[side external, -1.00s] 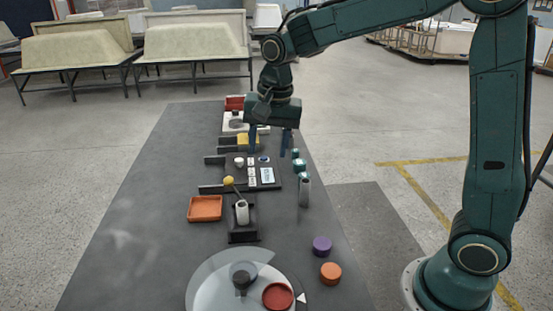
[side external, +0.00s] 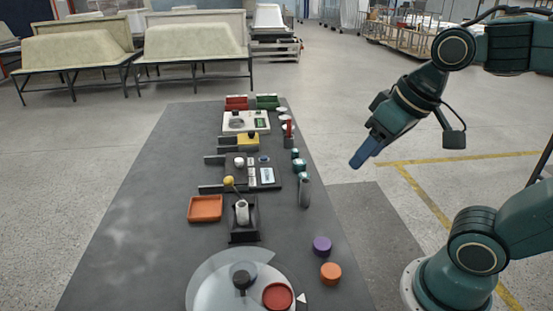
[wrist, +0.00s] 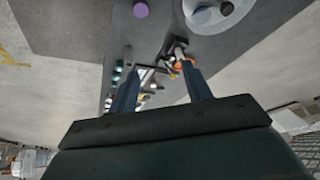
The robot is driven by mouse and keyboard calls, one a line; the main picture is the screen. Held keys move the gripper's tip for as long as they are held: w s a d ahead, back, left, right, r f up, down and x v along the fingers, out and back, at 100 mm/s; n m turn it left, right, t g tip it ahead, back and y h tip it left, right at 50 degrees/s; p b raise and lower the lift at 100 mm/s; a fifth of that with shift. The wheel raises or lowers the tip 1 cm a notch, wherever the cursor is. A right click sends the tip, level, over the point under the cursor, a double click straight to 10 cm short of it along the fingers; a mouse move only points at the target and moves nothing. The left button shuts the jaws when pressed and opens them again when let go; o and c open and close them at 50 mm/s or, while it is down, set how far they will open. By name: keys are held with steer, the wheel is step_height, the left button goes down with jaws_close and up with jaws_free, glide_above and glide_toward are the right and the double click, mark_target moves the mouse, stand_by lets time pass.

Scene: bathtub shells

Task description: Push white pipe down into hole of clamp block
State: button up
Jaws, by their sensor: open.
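The white pipe (side external: 241,211) stands upright, or nearly so, in the black clamp block (side external: 243,237) near the middle of the table. How deep it sits in the hole cannot be told. A lever with a yellow knob (side external: 229,181) rises beside the pipe. My gripper (side external: 358,164) is up in the air to the right of the table, well away from the block, tilted down to the left. In the wrist view my gripper (wrist: 162,90) shows two blue fingers spread apart with nothing between them. The clamp block area shows small beyond the fingers there.
An orange tray (side external: 205,208) lies left of the block. A round glass plate (side external: 215,283) with a red dish (side external: 278,296) is in front. Purple (side external: 321,245) and orange (side external: 330,272) pucks and a grey cylinder (side external: 304,193) stand to the right. The table's left side is clear.

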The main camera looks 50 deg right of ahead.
steer(key=shift+s+f+n, duration=0.25)
steer(key=shift+s+n, duration=0.1)
steer(key=shift+s, duration=0.35)
steer(key=shift+s+f+n, duration=0.25)
steer(key=shift+s+n, duration=0.1)
steer(key=shift+s, duration=0.35)
